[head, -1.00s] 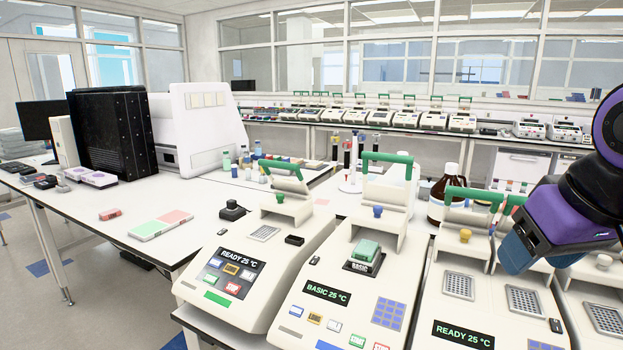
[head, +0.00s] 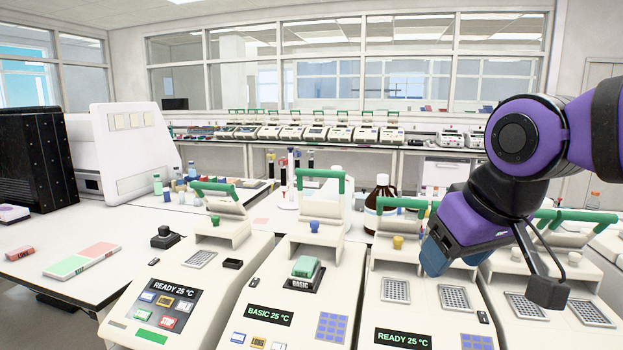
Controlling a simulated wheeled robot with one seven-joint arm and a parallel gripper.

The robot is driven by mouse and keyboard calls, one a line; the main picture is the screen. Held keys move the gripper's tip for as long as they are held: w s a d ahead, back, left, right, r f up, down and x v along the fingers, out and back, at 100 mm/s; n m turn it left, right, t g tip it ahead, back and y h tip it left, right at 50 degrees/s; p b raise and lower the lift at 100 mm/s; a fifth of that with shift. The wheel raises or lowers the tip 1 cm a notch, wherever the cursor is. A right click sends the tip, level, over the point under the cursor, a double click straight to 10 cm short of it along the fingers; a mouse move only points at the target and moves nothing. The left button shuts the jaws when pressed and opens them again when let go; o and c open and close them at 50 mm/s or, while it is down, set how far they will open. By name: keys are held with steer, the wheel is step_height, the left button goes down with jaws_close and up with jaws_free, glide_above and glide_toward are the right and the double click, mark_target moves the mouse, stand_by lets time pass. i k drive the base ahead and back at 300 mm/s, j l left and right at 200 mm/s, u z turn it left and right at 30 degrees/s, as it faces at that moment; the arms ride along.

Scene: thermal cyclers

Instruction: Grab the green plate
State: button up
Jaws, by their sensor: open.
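A small green plate (head: 306,266) sits on the dark block labelled BASIC, on the thermal cycler (head: 280,290) with the "BASIC 25 °C" display. That cycler's lid (head: 318,218) is raised, with a green handle bar. My gripper (head: 438,258) is at the right, purple with a blue end, above the "READY 25 °C" cycler (head: 402,315) to the right of the plate. It is open and apart from the plate. Its fingers are seen from the side, and the gap between them is not clear.
Another open cycler (head: 190,265) stands left of the plate's cycler, and one more (head: 580,300) at the right. A flat green and pink slab (head: 82,260) lies on the left bench (head: 70,230). A brown bottle (head: 381,195) and small vials stand behind the cyclers.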

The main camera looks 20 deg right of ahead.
mark_target(305, 267)
steer(key=i+j, duration=0.15)
steer(key=j, duration=0.2)
steer(key=i+j+z, duration=0.1)
steer(key=j, duration=0.25)
steer(key=i+j, duration=0.15)
steer(key=j, duration=0.2)
steer(key=i+j+z, duration=0.1)
steer(key=j, duration=0.25)
steer(key=i+j, duration=0.15)
steer(key=j, duration=0.2)
steer(key=i+j, duration=0.15)
steer(key=j, duration=0.2)
steer(key=z, duration=0.05)
